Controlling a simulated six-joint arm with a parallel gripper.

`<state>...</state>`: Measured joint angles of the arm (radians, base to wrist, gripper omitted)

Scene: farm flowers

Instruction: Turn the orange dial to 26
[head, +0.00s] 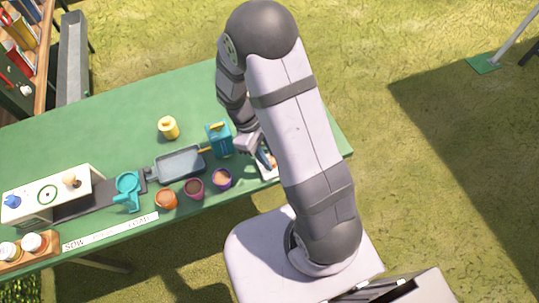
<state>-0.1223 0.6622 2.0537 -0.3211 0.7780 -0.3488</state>
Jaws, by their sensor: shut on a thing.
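My gripper (262,154) points down at a small pale box (269,177) at the right end of the green table's near side. My arm covers most of this box. The gripper is shut on what appears to be the orange dial there, of which only a small orange trace shows between the fingers. The dial's marks and its present setting are too small and too hidden to read.
The green table (110,105) holds a teal box (219,139), a grey tray (180,163), a yellow pot (168,128), small pots, a teal stand (127,188) and a white panel box (45,196). The back of the table is mostly clear.

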